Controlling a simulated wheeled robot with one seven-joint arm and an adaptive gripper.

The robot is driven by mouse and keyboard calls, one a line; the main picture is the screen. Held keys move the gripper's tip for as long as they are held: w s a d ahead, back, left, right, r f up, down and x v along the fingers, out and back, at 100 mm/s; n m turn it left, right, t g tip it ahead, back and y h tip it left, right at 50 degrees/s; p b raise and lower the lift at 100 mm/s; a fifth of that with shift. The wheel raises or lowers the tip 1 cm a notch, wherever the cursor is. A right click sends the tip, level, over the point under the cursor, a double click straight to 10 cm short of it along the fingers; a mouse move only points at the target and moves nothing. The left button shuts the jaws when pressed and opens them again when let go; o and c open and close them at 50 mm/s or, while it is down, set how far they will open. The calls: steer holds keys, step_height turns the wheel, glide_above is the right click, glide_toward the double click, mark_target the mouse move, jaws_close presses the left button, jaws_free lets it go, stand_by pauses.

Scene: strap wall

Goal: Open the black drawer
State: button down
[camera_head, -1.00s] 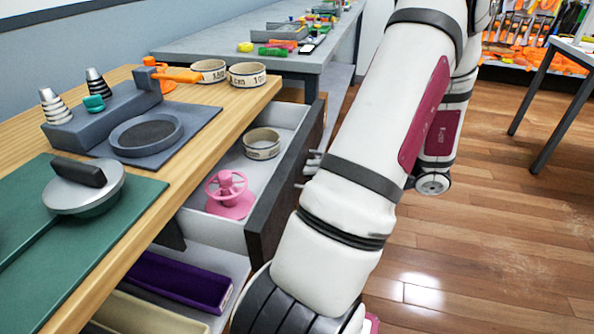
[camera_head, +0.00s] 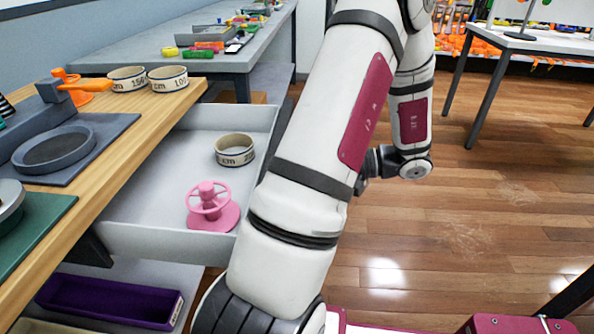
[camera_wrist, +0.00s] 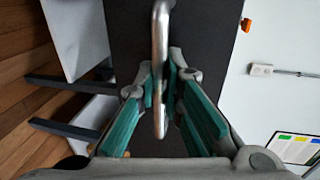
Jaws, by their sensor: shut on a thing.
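The black drawer (camera_head: 279,128) stands well open under the wooden counter in the head view. Its light grey inside (camera_head: 155,195) shows, and most of its dark front is hidden behind my arm. A pink wheel-shaped piece (camera_head: 211,210) and a pale ring marked "cm" (camera_head: 234,151) lie in it. In the wrist view, the dark drawer front (camera_wrist: 210,35) fills the middle with an upright metal handle (camera_wrist: 159,40). My gripper (camera_wrist: 160,88) has its green-padded fingers on both sides of the handle and is shut on it. The head view does not show the fingers.
The wooden counter (camera_head: 110,190) carries a grey round dish (camera_head: 53,150) and two more rings. A lower shelf holds a purple tray (camera_head: 110,302). A grey table (camera_head: 215,60) stands behind. Wooden floor is free to the right.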

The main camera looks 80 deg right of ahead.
steer(key=c, duration=1.7)
jaws_free()
steer(key=v, duration=1.2)
steer(key=shift+d, duration=0.1)
